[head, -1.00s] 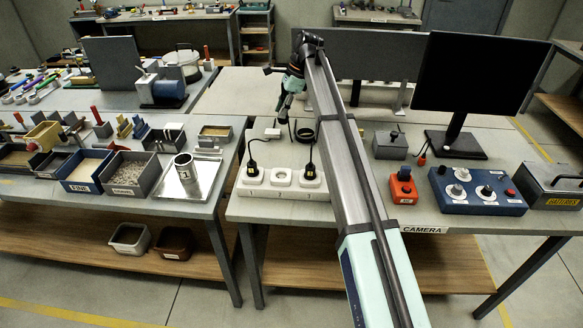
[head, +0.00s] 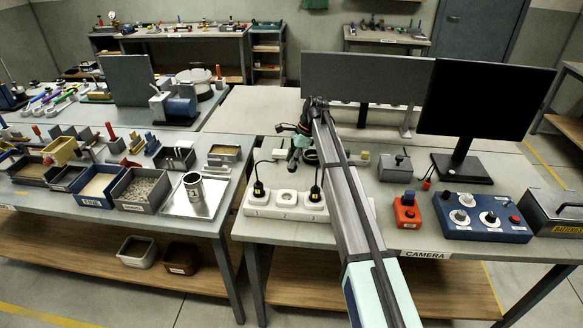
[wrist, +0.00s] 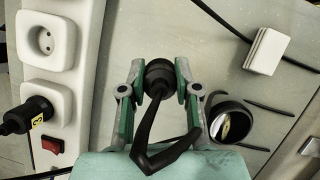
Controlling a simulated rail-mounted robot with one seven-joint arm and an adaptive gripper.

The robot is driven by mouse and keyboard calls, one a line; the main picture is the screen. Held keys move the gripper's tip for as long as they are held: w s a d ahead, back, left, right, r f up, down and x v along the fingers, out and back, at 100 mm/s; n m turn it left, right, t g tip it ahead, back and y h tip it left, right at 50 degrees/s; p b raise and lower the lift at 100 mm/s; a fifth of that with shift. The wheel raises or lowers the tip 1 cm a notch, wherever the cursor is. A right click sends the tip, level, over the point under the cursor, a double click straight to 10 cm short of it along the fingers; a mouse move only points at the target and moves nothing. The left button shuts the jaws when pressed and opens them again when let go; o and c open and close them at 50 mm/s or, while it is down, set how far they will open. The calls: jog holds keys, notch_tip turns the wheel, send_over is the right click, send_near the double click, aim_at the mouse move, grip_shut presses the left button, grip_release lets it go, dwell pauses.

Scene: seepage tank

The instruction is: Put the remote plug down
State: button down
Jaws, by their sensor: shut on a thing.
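In the wrist view my gripper (wrist: 160,84) is shut on the remote plug (wrist: 158,68), a black round plug. Its thick black cord (wrist: 150,125) loops back below it in the picture. The plug is over the grey table, beside the white power strip (wrist: 83,70) and apart from its sockets. I cannot tell whether it touches the table. In the head view my gripper (head: 293,160) is low behind the strip (head: 285,209), partly hidden, and the plug is too small to make out there.
The middle socket (wrist: 46,40) is empty; a black plug (wrist: 18,118) sits beside it, near a red switch (wrist: 52,146). A monitor (head: 480,90) and blue control box (head: 482,215) stand at right.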

aim_at(292, 170)
jog(key=shift+f+p, duration=0.5)
jog(key=shift+f, duration=1.85)
jog(key=shift+f, duration=0.3)
jog(key=c, duration=0.8)
grip_release()
jog(key=shift+d+r, duration=0.1)
jog(key=shift+r, duration=0.45)
jog(key=b+v, duration=0.3)
jog(key=v, duration=0.8)
jog(key=shift+r, duration=0.3)
